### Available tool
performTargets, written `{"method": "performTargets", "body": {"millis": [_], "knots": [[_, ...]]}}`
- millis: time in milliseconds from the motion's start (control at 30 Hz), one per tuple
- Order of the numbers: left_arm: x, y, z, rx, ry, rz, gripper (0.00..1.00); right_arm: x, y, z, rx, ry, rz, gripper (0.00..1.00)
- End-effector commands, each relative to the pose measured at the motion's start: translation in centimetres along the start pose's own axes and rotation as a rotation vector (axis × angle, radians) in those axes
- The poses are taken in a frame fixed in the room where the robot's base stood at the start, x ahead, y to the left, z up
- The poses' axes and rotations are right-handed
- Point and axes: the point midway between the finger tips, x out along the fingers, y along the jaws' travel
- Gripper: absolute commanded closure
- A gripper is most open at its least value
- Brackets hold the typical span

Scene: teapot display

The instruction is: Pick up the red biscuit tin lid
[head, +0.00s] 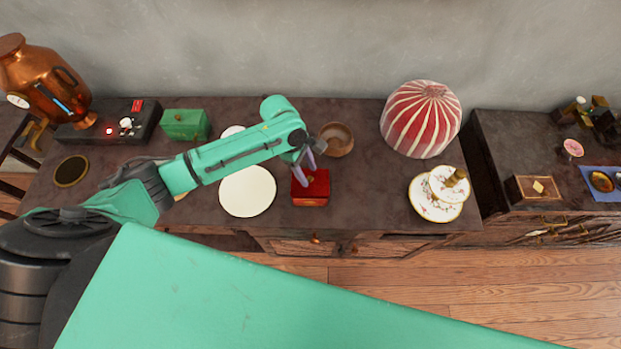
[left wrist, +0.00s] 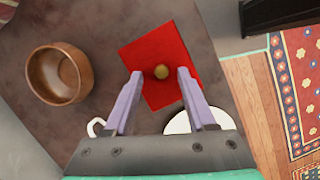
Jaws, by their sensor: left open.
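The red biscuit tin (head: 311,194) stands near the front edge of the dark cabinet top, with its red lid on. My left gripper (head: 305,168) is over the tin. I cannot tell how far the fingertips are above the lid. My right gripper does not show in either view.
A wooden bowl (head: 337,138) is close behind the tin. A white round plate (head: 247,192) lies to its left and a green box (head: 185,124) further back. A red-striped tea cosy (head: 421,119) and a tiered cake stand (head: 434,207) are at the right.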

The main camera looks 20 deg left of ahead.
Motion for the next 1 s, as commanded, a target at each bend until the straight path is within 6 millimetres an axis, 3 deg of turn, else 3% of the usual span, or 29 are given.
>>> {"method": "performTargets", "body": {"millis": [100, 300, 333, 467, 833, 1000], "knots": [[1.5, 0.0, 0.0, 0.001, 0.001, 0.0, 0.44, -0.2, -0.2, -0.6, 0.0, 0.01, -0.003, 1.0], [1.8, 0.0, 0.0, 0.001, 0.001, 0.002, 0.44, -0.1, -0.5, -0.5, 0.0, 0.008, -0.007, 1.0], [1.8, 0.0, 0.0, 0.001, 0.001, 0.002, 0.52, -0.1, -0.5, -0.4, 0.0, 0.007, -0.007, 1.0], [1.8, 0.0, 0.0, 0.001, 0.0, 0.002, 1.0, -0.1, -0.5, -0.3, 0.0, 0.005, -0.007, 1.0], [1.5, 0.0, 0.1, 0.002, 0.0, 0.002, 1.0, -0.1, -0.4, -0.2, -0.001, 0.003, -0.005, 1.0], [-0.5, 0.1, 0.7, 0.002, -0.001, 0.004, 1.0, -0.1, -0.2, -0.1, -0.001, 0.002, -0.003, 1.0]]}}
